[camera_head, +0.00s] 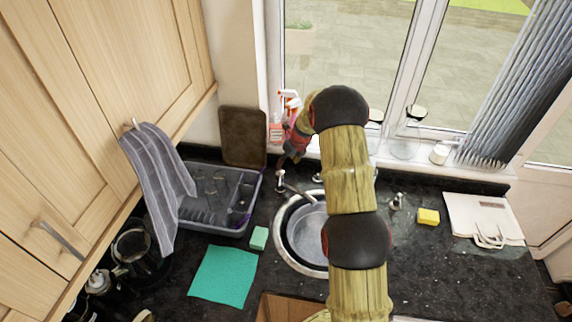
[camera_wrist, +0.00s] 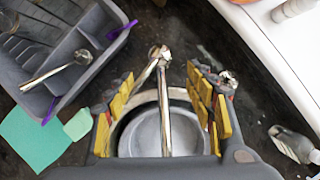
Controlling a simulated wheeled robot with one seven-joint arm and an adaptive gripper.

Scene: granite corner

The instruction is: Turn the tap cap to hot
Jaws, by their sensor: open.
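A chrome tap (camera_head: 300,192) stands at the back of the round sink, its long spout reaching over the basin. In the wrist view the spout (camera_wrist: 164,115) runs down between the fingers, with the tap's top (camera_wrist: 158,52) just beyond the fingertips. A small chrome knob (camera_wrist: 228,79) stands just right of my right finger; which part is the hot cap, I cannot tell. My gripper (camera_wrist: 160,73) is open, its yellow-padded fingers apart on both sides of the tap, with nothing visibly held. In the head view my gripper (camera_head: 288,158) is small and partly hidden by my arm.
A grey dish rack (camera_head: 246,205) is left, with a green sponge (camera_head: 259,238) and teal cloth (camera_head: 222,275). Spray bottles (camera_head: 277,130) stand by the window. A yellow sponge (camera_head: 428,217) lies right.

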